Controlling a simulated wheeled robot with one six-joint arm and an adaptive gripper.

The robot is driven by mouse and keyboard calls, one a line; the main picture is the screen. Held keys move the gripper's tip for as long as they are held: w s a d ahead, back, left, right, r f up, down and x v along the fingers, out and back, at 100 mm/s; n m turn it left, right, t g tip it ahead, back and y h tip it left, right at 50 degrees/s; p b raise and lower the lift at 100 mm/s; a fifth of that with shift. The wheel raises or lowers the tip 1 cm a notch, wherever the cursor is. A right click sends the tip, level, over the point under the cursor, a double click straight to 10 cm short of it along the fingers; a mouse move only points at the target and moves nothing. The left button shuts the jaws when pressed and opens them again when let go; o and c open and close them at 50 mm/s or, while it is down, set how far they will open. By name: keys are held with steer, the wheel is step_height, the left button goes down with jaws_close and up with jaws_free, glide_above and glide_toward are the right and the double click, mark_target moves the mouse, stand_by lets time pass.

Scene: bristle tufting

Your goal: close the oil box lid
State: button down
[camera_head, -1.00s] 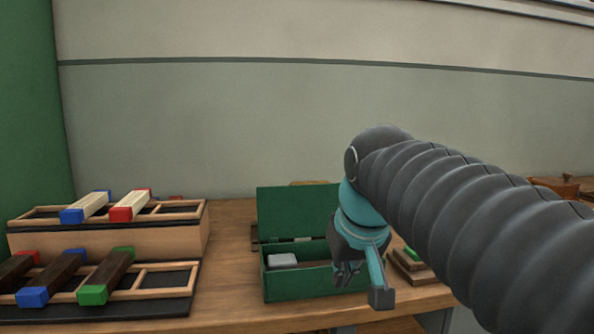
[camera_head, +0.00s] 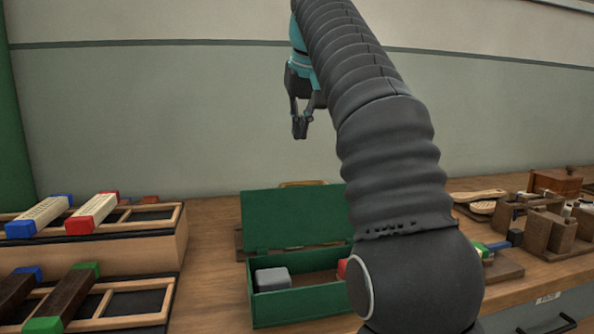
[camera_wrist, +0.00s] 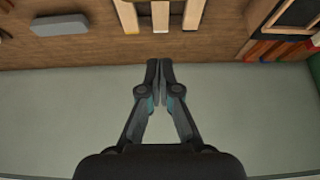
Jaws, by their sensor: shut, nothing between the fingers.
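The green oil box (camera_head: 303,304) stands on the workbench in the head view. Its lid (camera_head: 296,217) is open, tilted up at the back edge. A grey block (camera_head: 273,279) lies inside at the left, and a bit of a red thing (camera_head: 342,268) shows at the right; my arm hides the box's right end. My gripper (camera_head: 300,130) is shut and empty, raised well above the lid in front of the wall. In the wrist view my gripper (camera_wrist: 159,64) shows its fingertips together, with nothing between them.
Wooden racks (camera_head: 150,254) with colour-ended brushes stand left of the box. Wooden blocks and holders (camera_head: 550,228) and a brush (camera_head: 478,196) lie on the right of the bench. The wall (camera_head: 180,110) is behind. Bare bench top (camera_head: 212,240) shows between racks and box.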

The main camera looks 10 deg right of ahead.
step_height(320, 180, down, 9)
steer(key=b, duration=0.4)
steer(key=shift+w+f, duration=0.15)
steer(key=shift+w, duration=0.15)
steer(key=shift+a, duration=0.15)
stand_by(0.3)
